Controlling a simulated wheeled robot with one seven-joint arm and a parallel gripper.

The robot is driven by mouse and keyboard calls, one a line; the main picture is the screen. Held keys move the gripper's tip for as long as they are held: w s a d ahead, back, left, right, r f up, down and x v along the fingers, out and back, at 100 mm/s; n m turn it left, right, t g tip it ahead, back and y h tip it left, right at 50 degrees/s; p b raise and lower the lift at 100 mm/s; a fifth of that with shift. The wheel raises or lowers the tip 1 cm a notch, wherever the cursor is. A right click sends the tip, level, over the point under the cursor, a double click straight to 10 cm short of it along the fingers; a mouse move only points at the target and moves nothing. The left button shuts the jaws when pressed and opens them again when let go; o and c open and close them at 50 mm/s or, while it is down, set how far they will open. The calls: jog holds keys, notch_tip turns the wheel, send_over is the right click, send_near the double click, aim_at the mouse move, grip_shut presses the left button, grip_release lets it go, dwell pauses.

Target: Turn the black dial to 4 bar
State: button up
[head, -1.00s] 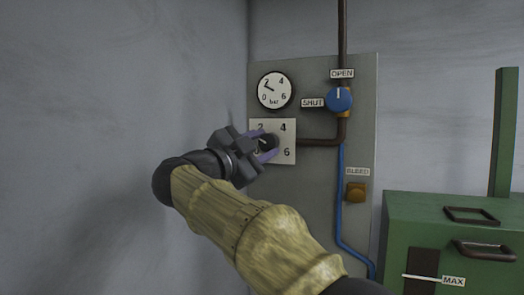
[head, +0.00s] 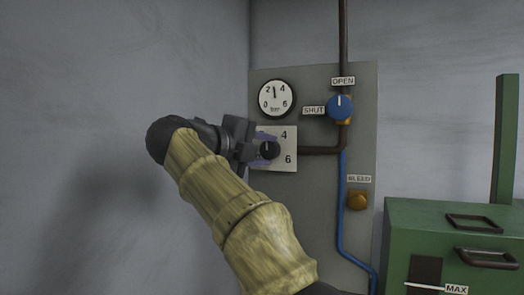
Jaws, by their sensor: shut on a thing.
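The black dial (head: 270,149) sits on a white square scale plate (head: 288,139) on the grey panel. The 4 and the 6 show on the plate; its left side is hidden behind my gripper (head: 264,149). My gripper comes in from the left, with its purple fingers above and below the dial, shut on it. A pale mark on the dial seems to point roughly upward, short of the 4. The round pressure gauge (head: 275,98) above has its needle pointing nearly straight up, between 2 and 4.
A blue knob (head: 340,107) right of the gauge has its white mark towards OPEN. A brown pipe and a blue hose (head: 341,215) run down the panel (head: 315,200). A brass BLEED knob (head: 358,201) is lower right. A green cabinet (head: 455,220) stands at right.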

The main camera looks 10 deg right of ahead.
jog(key=m+y, duration=0.2)
jog(key=m, duration=0.1)
jog(key=shift+m, duration=0.3)
jog(key=m+y+b, duration=0.1)
jog(key=m+y, duration=0.1)
jog(key=m, duration=0.1)
jog(key=shift+s+d+t, duration=0.1)
jog(key=shift+d+t, duration=0.05)
jog(key=shift+t, duration=0.25)
jog(key=o, duration=1)
jog(key=shift+r, duration=0.1)
jog(key=p+v, duration=0.4)
jog(key=v, duration=1.3)
